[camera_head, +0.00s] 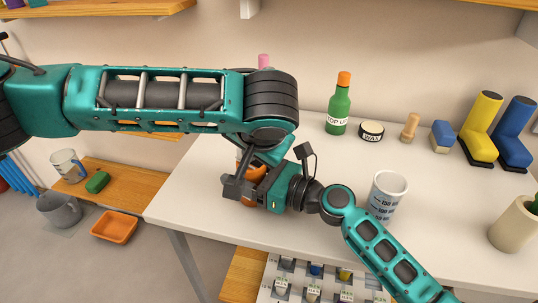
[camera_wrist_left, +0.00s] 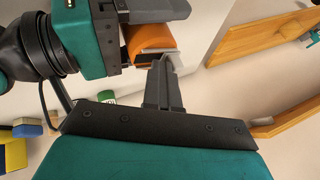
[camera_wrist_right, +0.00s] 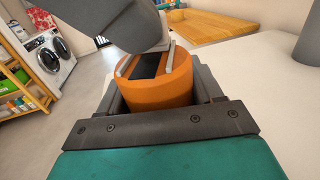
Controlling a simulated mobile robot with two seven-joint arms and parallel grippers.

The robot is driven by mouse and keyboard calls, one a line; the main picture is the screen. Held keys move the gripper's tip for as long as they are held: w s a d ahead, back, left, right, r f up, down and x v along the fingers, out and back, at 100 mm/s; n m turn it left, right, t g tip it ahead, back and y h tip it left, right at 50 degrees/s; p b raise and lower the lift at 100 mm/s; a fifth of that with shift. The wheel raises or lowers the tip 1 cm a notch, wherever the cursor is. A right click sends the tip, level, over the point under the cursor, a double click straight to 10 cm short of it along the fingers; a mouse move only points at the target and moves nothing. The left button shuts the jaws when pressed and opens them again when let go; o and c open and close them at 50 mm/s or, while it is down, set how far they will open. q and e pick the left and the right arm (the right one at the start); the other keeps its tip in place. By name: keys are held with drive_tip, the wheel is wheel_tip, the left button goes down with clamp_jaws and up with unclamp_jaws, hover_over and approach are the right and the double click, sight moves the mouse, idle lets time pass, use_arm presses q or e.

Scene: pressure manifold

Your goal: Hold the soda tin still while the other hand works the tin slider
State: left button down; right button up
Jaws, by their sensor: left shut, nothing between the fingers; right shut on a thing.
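The orange soda tin (camera_wrist_right: 160,92) stands between my right gripper's fingers (camera_wrist_right: 160,85), which are shut on its sides. Its top carries a black strip (camera_wrist_right: 146,66) with pale edges; I take this for the tin slider. In the head view only bits of the tin (camera_head: 248,202) show around my right gripper (camera_head: 240,187). My left gripper (camera_wrist_left: 163,64) is shut and empty, its tips close to the top of the tin (camera_wrist_left: 152,36). I cannot tell whether they touch the slider. In the head view the left fingers are mostly hidden by the arms.
On the white table (camera_head: 190,190) stand a measuring cup (camera_head: 387,192), a green bottle (camera_head: 339,108), a wax tin (camera_head: 371,131), a wooden peg (camera_head: 409,127) and yellow and blue boots (camera_head: 484,130). My left arm spans above the table's left part. The table's left edge is near the tin.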

use_arm(q)
drive_tip(key=s+d+r, duration=0.4)
drive_tip(key=s+r, duration=0.4)
drive_tip(key=shift+s, duration=0.3)
drive_tip(key=shift+d, duration=0.1)
use_arm(e)
drive_tip(key=o, duration=1.2)
drive_tip(key=shift+c, duration=0.2)
drive_tip(key=shift+d, duration=0.1)
